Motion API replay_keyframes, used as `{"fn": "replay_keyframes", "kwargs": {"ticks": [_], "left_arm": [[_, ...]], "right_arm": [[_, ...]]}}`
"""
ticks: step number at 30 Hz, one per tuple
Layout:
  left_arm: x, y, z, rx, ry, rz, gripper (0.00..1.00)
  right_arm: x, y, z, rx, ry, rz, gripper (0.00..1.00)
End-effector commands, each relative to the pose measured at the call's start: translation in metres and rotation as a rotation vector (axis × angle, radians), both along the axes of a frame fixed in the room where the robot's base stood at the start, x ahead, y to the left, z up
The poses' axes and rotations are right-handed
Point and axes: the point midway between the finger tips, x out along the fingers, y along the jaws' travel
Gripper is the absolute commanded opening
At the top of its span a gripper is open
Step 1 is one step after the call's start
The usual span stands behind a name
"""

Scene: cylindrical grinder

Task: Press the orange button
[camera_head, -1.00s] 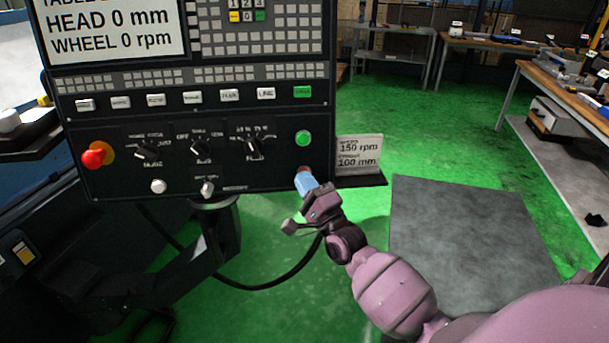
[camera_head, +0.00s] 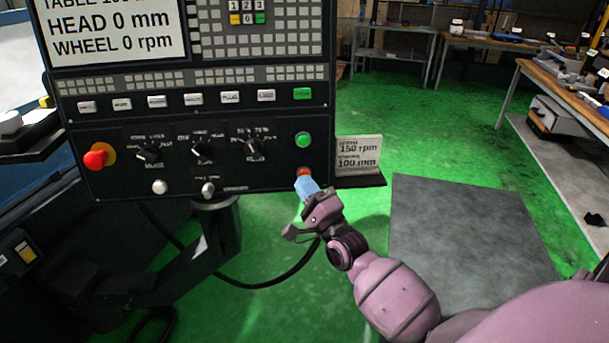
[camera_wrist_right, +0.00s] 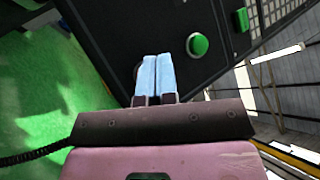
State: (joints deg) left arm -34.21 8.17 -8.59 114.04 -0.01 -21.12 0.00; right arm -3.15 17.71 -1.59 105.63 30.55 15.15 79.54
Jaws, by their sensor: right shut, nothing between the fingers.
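The orange button (camera_head: 304,172) shows as a small orange-red patch low on the right side of the black control panel (camera_head: 110,188), below a green button (camera_head: 303,140). My right gripper (camera_head: 304,183) has its light-blue fingers shut and empty, with the tips right at the orange button and covering its lower part. I cannot tell whether they touch it. In the right wrist view the two fingers (camera_wrist_right: 158,58) lie side by side against the panel. The green button (camera_wrist_right: 198,45) is to their right, and the orange button is hidden behind the fingers. My left gripper does not show.
A red knob on an orange base (camera_head: 97,156) sits at the panel's left. Dark rotary knobs (camera_head: 203,147) and a white button (camera_head: 159,187) are also on it. A small sign (camera_head: 359,156) stands on a ledge right of the panel. The floor mat (camera_head: 465,235) is clear.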

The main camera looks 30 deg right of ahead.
Motion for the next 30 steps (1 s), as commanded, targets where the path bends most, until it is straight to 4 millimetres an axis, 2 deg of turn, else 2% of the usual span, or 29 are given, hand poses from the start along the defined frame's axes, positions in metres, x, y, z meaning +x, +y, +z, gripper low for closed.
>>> {"fn": "replay_keyframes", "kwargs": {"ticks": [19, 30], "left_arm": [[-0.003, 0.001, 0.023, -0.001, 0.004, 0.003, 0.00], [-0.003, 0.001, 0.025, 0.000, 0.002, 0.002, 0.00]], "right_arm": [[-0.040, 0.020, 0.009, 0.000, 0.001, 0.000, 0.00], [-0.044, 0.023, 0.009, 0.000, 0.001, 0.000, 0.00]]}}
